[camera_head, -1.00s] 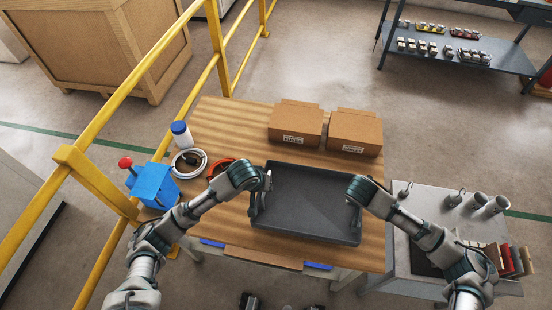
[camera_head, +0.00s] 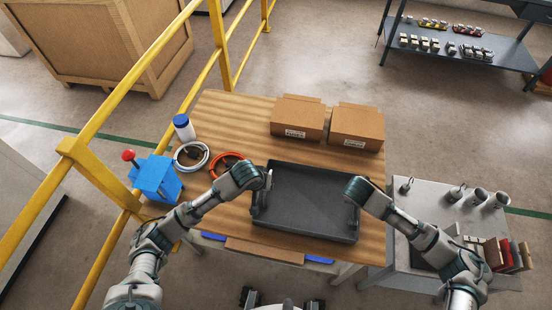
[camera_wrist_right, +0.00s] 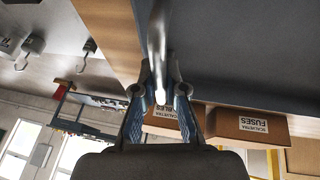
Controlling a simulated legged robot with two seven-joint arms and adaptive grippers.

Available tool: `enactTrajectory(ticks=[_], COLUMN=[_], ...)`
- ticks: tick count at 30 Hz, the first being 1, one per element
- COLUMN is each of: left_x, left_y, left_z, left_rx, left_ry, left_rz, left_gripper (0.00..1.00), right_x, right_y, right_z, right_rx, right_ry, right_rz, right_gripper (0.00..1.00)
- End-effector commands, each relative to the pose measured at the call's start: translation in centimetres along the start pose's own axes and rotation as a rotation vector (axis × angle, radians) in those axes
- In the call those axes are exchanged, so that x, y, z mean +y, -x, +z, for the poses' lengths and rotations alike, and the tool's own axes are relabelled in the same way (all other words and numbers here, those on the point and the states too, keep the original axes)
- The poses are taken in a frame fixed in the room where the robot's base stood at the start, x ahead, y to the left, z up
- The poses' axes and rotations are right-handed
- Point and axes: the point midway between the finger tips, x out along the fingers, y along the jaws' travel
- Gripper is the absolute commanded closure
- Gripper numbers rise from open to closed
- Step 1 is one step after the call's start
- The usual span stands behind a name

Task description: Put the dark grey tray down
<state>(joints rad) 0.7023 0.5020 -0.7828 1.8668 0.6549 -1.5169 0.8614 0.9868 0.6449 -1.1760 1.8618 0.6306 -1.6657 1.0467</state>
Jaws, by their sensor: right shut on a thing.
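The dark grey tray (camera_head: 304,205) is a shallow rectangular tray, empty, over the front right part of the wooden table (camera_head: 225,115). Whether its underside touches the tabletop is hard to tell. My left gripper (camera_head: 266,182) is at the tray's left side; its fingers are too small and hidden to read. My right gripper (camera_head: 350,200) is at the tray's right side. In the right wrist view, the right gripper's fingers (camera_wrist_right: 160,90) are closed around a shiny metal handle bar, with the tray's grey surface (camera_wrist_right: 245,50) beside it.
Two cardboard boxes (camera_head: 297,118) (camera_head: 356,127) stand behind the tray. A red-orange ring (camera_head: 228,160), a white cable coil (camera_head: 191,156), a white bottle (camera_head: 184,128) and a blue box (camera_head: 156,178) are on the left. A grey side table (camera_head: 440,200) stands right.

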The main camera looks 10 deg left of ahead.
Motion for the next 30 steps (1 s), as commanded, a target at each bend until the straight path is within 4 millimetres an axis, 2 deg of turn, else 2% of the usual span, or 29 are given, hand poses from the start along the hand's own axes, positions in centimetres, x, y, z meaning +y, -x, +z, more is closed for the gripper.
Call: enactTrajectory(ticks=[4,6,8,23,26,30], left_x=[-0.3,-0.3,-0.3,-0.2,-0.2,-0.2], left_y=[-0.8,-0.8,-0.8,-0.7,0.1,2.7], left_z=[0.3,0.3,0.3,0.3,0.2,0.2], left_rx=[0.0,0.001,0.0,0.0,0.001,0.004], left_ry=[0.002,0.002,0.001,0.0,0.0,-0.002], left_rz=[-0.003,-0.003,-0.003,0.0,0.0,0.001], left_gripper=[1.0,0.77,0.64,0.64,0.64,0.64], right_x=[0.0,0.0,-0.1,-0.1,-0.2,-0.2], right_y=[-0.8,-0.9,-0.8,-0.8,-0.8,-0.8], right_z=[0.3,0.3,0.3,0.3,0.3,0.3], right_rx=[-0.001,-0.001,-0.001,0.0,0.0,0.0], right_ry=[-0.002,-0.001,-0.001,0.0,0.0,0.0], right_rz=[0.003,0.003,0.003,0.0,0.0,0.0], right_gripper=[1.0,0.77,0.64,0.64,0.64,0.64])
